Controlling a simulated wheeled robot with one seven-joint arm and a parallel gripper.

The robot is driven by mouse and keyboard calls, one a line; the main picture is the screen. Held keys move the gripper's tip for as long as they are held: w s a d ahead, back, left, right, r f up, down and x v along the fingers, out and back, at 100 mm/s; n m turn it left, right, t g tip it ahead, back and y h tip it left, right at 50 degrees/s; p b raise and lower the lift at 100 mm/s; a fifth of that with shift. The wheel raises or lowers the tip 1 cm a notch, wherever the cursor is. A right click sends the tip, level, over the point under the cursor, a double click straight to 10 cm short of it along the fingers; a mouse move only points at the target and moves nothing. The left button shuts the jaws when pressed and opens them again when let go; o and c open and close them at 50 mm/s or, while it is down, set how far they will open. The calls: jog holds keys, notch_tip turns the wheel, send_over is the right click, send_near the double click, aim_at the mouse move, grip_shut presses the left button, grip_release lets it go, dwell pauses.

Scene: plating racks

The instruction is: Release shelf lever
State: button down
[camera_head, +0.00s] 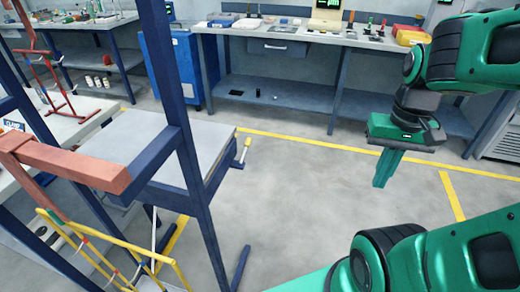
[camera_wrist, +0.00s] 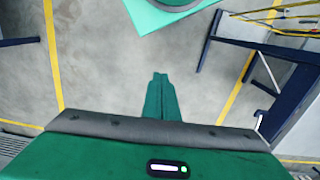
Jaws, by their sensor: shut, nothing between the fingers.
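The shelf (camera_head: 208,142) has a grey top in a dark blue frame, left of centre in the head view; part of it shows at the right edge of the wrist view (camera_wrist: 304,138). A small lever with a yellow grip and pale ends (camera_head: 246,152) sticks up at the shelf's right side. What looks like the same lever is small at the right of the wrist view (camera_wrist: 260,121). My green gripper (camera_head: 380,186) is shut and empty, pointing down over open floor, well right of the lever. Its closed fingers (camera_wrist: 160,76) show in the wrist view.
A tall blue post (camera_head: 178,100) and a salmon-red bar (camera_head: 75,168) stand left of the lever. A yellow rack (camera_head: 95,250) is at lower left. A workbench (camera_head: 300,35) with tools lines the back wall. Floor between shelf and gripper is clear, with yellow lines.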

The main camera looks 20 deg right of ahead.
aim_at(245, 151)
jog(key=w+a+f+m+y, duration=0.2)
jog(key=w+a+f+y, duration=0.15)
jog(key=w+f, duration=0.4)
jog(key=w+a+f+m+y, duration=0.2)
jog(key=w+f+y, duration=0.2)
jog(key=w+f, duration=0.4)
jog(key=w+a+f+m+y, duration=0.2)
jog(key=w+a+f+y, duration=0.15)
jog(key=w+f, duration=0.45)
jog(key=w+d+m+t+y, duration=0.3)
jog(key=w+m+t+y, duration=0.4)
jog(key=t, duration=0.4)
jog(key=shift+w+f+m, duration=0.15)
jog(key=shift+w+m, duration=0.4)
jog(key=shift+m, duration=0.25)
jog(key=s+r+x, duration=0.1)
jog(key=r+x, duration=0.2)
jog(key=x, duration=0.9)
jog(key=shift+w, duration=0.15)
